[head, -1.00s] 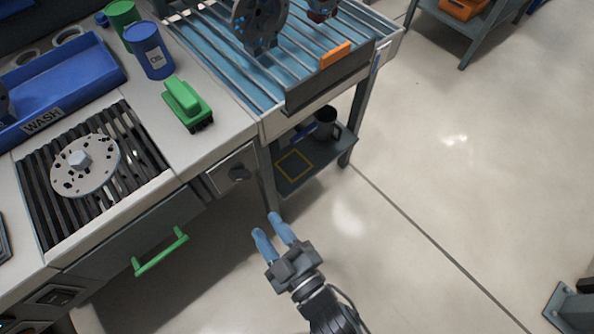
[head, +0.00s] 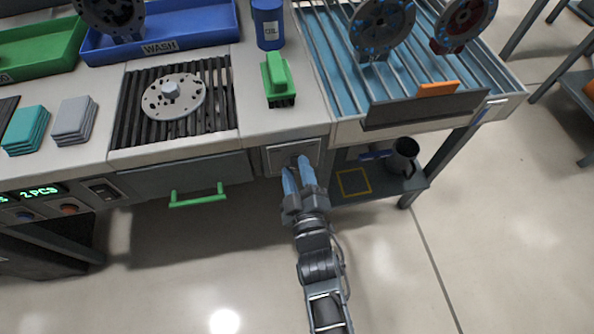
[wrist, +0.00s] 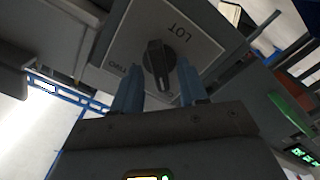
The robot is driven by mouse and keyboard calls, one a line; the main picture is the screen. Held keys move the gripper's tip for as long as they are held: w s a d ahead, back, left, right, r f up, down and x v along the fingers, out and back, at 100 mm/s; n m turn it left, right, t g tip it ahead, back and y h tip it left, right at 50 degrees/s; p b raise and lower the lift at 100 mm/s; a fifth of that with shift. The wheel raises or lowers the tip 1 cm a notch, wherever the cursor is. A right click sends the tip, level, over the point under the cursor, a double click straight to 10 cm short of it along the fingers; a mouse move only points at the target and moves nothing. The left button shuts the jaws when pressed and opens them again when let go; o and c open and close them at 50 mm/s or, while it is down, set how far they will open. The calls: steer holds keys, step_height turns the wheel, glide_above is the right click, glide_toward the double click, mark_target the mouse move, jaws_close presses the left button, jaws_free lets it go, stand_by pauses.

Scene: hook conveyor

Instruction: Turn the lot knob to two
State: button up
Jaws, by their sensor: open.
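The lot knob (wrist: 155,60) is a dark knob with a raised grip bar on a light plate (wrist: 195,55) in the wrist view. The plate reads LOT, with TWO on the knob's left; another mark below the knob is partly hidden. My gripper (wrist: 159,75) is open, with one blue finger on each side of the knob; I cannot tell whether either touches it. In the head view, my gripper (head: 295,167) is at the knob's panel (head: 275,160) on the bench front, and its fingertips mostly hide the knob.
A green drawer handle (head: 197,198) sticks out left of the panel. A low shelf (head: 385,187) with a dark mug (head: 404,156) is to the right. A green brush (head: 277,80) and a blue OIL can (head: 268,25) stand on the bench above. The floor in front is clear.

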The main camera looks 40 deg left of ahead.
steer(key=shift+w+a, duration=0.15)
steer(key=shift+a, duration=0.1)
jaws_close()
stand_by(0.3)
